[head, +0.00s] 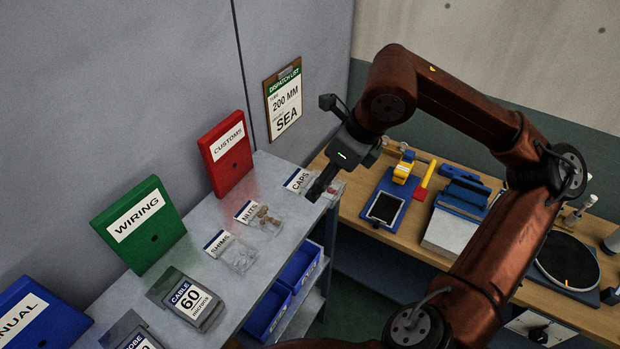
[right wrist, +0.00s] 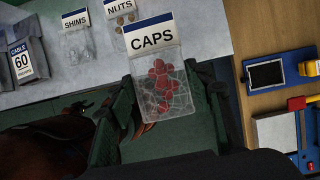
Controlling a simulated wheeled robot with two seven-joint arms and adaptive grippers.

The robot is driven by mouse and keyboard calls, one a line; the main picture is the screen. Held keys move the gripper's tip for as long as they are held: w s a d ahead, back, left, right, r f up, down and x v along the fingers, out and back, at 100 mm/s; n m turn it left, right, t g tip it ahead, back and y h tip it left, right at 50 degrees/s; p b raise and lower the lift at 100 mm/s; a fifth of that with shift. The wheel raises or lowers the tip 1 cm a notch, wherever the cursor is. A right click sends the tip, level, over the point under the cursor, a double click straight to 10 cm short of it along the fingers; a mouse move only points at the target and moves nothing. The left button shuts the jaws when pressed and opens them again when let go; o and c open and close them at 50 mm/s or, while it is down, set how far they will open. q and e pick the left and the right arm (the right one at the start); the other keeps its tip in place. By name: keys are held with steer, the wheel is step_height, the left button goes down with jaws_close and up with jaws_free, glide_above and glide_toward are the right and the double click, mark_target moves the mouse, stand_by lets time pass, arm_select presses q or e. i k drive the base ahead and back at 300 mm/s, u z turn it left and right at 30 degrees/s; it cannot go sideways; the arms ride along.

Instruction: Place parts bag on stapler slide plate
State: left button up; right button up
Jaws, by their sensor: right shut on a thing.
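My right gripper (head: 318,189) is shut on the clear parts bag labelled CAPS (head: 297,181), at the right edge of the grey shelf top. Whether the bag still touches the shelf is unclear. On the wooden bench, a blue base carries a yellow stapler-like device (head: 403,167) and a dark plate with a light rim (head: 384,207), which looks like the slide plate. The plate also shows in the right wrist view (right wrist: 266,74). My left gripper is not in view.
NUTS (head: 268,219) and SHIMS (head: 240,257) bags lie on the grey shelf (head: 262,287), near red and green binders (head: 226,155). Blue bins (head: 268,311) sit below.

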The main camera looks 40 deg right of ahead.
mark_target(386, 208)
steer(key=u, duration=0.05)
steer(key=k, duration=1.1)
steer(key=z, duration=0.8)
steer(key=i, duration=1.1)
steer(key=u, duration=0.15)
